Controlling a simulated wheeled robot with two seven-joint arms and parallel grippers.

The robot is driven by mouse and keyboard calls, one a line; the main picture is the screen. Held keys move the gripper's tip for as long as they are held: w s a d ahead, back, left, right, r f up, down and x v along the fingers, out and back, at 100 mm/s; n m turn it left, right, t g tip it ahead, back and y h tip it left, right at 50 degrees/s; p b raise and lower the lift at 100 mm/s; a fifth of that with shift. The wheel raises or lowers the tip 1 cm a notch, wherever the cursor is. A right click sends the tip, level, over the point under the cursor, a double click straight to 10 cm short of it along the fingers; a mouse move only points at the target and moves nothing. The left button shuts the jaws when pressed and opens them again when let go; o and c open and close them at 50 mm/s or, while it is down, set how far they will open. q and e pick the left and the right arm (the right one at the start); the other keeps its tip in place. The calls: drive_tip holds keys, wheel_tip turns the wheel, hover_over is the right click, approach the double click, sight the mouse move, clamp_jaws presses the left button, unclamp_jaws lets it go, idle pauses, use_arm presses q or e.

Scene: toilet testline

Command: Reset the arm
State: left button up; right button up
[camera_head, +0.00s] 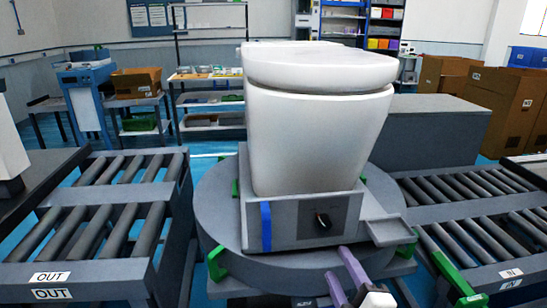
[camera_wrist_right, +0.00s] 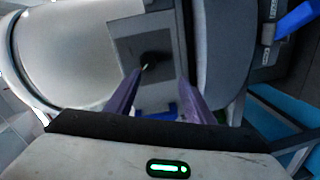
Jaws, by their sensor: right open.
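My right gripper (camera_head: 338,262) comes in from the bottom of the head view. Its two purple fingers are apart with nothing between them. It is in front of the grey fixture (camera_head: 287,222) that carries a white toilet (camera_head: 310,135). In the right wrist view the fingers (camera_wrist_right: 160,76) point toward the fixture's panel with a dark knob (camera_wrist_right: 152,62). The knob also shows in the head view (camera_head: 322,220). The fingers look apart from the knob, though the exact gap is hard to tell. My left gripper is not in view.
The fixture stands on a round grey turntable (camera_head: 215,205) with green clamps. Roller conveyors flank it at left (camera_head: 100,230) and right (camera_head: 470,195); the left one has "OUT" labels. Shelves and cardboard boxes (camera_head: 510,100) stand behind. A white object (camera_head: 10,150) stands at the left edge.

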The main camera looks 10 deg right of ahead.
drive_tip(key=s+a+f+m+g+y, duration=0.1)
drive_tip(key=s+f+m+g, duration=0.7)
drive_tip(key=s+f, duration=1.6)
drive_tip(key=a+m, duration=0.1)
drive_tip(key=m, duration=0.3)
drive_tip(key=shift+a+f+m+y, duration=0.2)
drive_tip(key=shift+f+m+y, duration=0.1)
drive_tip(key=shift+m, duration=0.1)
